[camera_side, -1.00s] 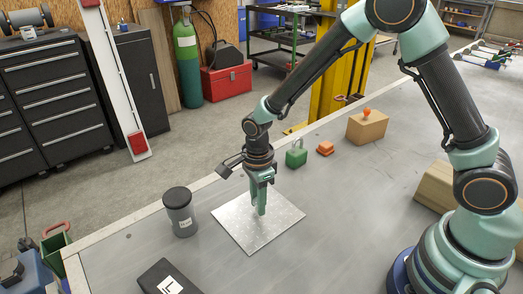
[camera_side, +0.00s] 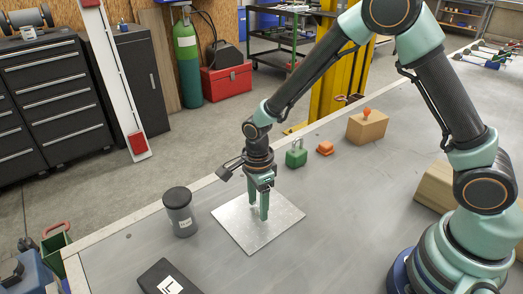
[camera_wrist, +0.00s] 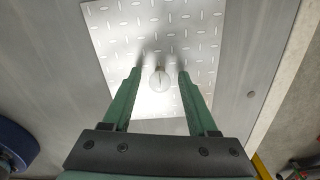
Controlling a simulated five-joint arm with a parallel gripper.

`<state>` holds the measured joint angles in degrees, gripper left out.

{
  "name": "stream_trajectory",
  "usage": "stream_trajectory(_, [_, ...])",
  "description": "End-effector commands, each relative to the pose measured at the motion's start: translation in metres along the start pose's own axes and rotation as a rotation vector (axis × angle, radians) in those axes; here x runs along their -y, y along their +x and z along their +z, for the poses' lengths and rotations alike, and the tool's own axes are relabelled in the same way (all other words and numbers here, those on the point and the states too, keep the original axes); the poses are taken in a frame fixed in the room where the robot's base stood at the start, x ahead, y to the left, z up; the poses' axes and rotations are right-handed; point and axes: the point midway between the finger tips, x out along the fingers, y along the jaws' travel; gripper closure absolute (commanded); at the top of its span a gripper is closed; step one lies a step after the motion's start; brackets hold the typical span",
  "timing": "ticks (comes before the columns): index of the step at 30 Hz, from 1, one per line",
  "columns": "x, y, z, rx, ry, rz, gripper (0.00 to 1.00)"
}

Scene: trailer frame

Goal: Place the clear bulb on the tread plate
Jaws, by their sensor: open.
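The tread plate (camera_side: 243,235) is a bright square metal sheet lying flat on the bench, and it fills the upper middle of the wrist view (camera_wrist: 115,35). The clear bulb (camera_wrist: 159,81) shows in the wrist view as a small rounded glass shape against the plate, between my fingers. In the side view it is too small and pale to make out clearly. My gripper (camera_side: 258,210) points down over the plate with its fingers apart. In the wrist view, gaps show between the bulb and both fingers (camera_wrist: 159,76).
A dark lidded jar (camera_side: 180,214) stands left of the plate, with a black box (camera_side: 168,278) in front.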

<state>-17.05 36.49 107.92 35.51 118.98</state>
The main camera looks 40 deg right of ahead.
Motion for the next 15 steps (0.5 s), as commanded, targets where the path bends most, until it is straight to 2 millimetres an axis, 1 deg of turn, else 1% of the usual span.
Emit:
stream_trajectory(5, [0.001,-0.027,0.001,0.003,0.000,-0.005,0.41])
stream_trajectory(9, [0.001,-0.057,0.001,0.003,0.000,-0.006,0.41])
stream_trajectory(15, [0.001,-0.094,0.000,0.002,0.000,-0.004,0.41])
